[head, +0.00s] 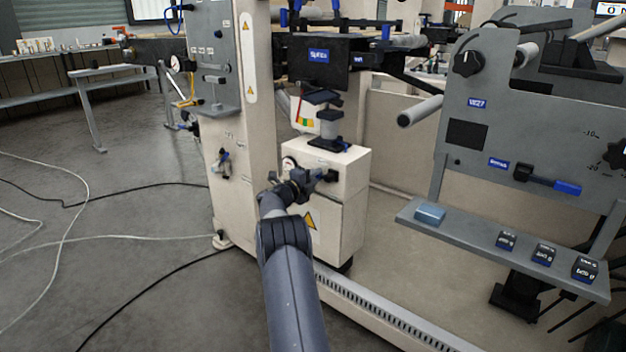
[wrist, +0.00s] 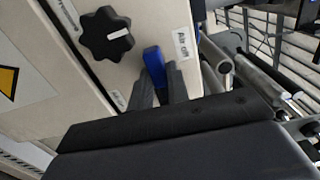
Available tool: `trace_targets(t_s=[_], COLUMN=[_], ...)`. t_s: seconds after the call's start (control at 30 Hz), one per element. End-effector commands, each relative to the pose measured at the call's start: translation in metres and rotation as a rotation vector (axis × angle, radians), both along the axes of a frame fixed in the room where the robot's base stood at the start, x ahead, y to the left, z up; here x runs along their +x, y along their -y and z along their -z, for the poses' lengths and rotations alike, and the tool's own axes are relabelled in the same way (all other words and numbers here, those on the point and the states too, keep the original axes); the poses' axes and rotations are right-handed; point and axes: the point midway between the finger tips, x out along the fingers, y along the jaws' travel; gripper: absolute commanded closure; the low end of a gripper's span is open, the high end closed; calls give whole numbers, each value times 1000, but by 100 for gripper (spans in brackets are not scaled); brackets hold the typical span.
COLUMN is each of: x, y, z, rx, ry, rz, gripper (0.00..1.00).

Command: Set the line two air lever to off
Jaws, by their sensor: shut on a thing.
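In the wrist view a blue lever (wrist: 153,60) stands on the cream panel beside a white label reading "Air off" (wrist: 182,43). A second small label (wrist: 118,96), too small to read surely, lies at the lower left. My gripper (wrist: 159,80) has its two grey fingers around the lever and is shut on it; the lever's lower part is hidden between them. In the head view my gripper (head: 309,184) is at the front of the cream cabinet (head: 345,215); the lever cannot be made out there.
A black knob (wrist: 105,33) sits left of the lever, close to my fingers. In the head view a pressure gauge (head: 289,163) is at the cabinet's left edge. A grey shelf (head: 465,238) with small boxes stands at the right. Cables lie on the floor at left.

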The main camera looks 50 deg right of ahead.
Motion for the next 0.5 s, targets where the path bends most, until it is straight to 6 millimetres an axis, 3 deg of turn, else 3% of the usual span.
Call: trace_targets(t_s=[0.3,0.33,0.5], x=[0,0,0], y=[0,0,0], z=[0,0,0], rx=[2,2,1], ry=[7,7,5], rz=[2,2,1], gripper=[100,83,69])
